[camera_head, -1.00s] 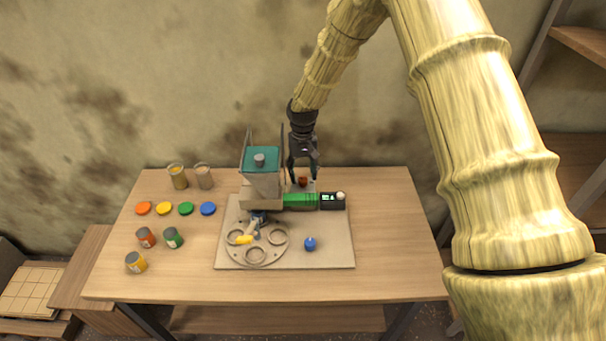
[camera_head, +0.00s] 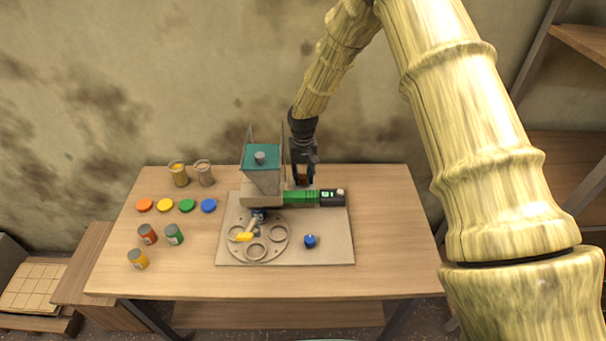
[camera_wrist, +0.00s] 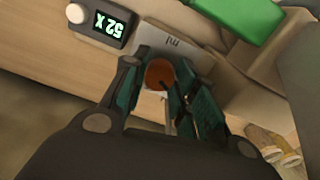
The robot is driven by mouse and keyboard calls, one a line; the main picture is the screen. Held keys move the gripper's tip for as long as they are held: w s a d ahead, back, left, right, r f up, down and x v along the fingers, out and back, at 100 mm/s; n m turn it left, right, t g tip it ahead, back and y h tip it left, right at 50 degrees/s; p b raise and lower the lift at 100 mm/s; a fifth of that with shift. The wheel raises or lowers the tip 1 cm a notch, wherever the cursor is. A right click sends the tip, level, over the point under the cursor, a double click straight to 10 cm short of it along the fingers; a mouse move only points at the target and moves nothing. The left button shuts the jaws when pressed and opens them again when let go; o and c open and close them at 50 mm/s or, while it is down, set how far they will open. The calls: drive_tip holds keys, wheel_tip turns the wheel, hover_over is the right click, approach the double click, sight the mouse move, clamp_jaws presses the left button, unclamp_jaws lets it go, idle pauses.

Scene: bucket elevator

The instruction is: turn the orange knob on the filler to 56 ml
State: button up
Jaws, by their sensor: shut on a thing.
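The orange knob (camera_wrist: 160,74) shows as a round disc with a dark mark, between my gripper's fingers in the wrist view. My gripper (camera_wrist: 158,84) is shut on it, with a finger on each side. In the head view my gripper (camera_head: 303,172) reaches down behind the filler, and the knob is mostly hidden. The filler (camera_head: 262,180) has a teal-topped hopper and a green cylinder (camera_head: 300,198). A plate marked "ml" (camera_wrist: 172,42) lies behind the knob; its scale is largely hidden.
Orange, yellow, green and blue discs, several small cans and two open jars (camera_head: 179,174) stand on the table's left side. A round holder (camera_head: 257,253) and a blue knob (camera_head: 310,241) are on the grey board (camera_head: 330,255). The table's right side (camera_head: 390,230) is clear.

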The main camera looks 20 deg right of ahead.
sight(302, 176)
drive_tip(key=shift+f+m, duration=0.1)
drive_tip(key=shift+m, duration=0.3)
drive_tip(key=m+b, duration=0.2)
drive_tip(key=m, duration=0.2)
drive_tip(key=m+b, duration=0.1)
drive_tip(key=m, duration=0.6)
drive_tip(key=shift+a+b, duration=0.1)
drive_tip(key=shift+b, duration=0.2)
idle(0.4)
drive_tip(key=o, duration=1)
drive_tip(key=shift+w+r, duration=0.1)
drive_tip(key=shift+r, duration=0.1)
wheel_tip(302, 176, up, 12)
